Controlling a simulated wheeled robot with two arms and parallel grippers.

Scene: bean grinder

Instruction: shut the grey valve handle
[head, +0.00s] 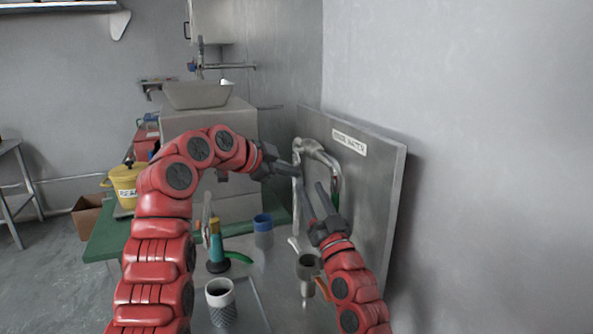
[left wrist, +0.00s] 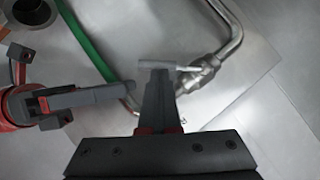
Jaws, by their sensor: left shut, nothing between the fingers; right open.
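The grey valve handle (left wrist: 158,64) shows in the left wrist view as a short grey bar, joined by a thin stem to a metal valve body (left wrist: 203,76) on a bent pipe. My left gripper (left wrist: 160,76) is shut and empty, its tips right at the handle; contact is unclear. In the head view my left gripper (head: 297,178) is beside the metal pipe (head: 312,147) at the steel back panel, and the handle is hard to make out. My right gripper (head: 320,197) is open and empty, just right of and below the left one.
Below the grippers stand a dark cup (head: 308,268), a blue-rimmed cup (head: 263,232), a pale-rimmed cup (head: 221,302) and a teal and yellow tool (head: 217,252). The steel panel (head: 385,180) closes off the right. A green hose (left wrist: 85,45) curves near the pipe.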

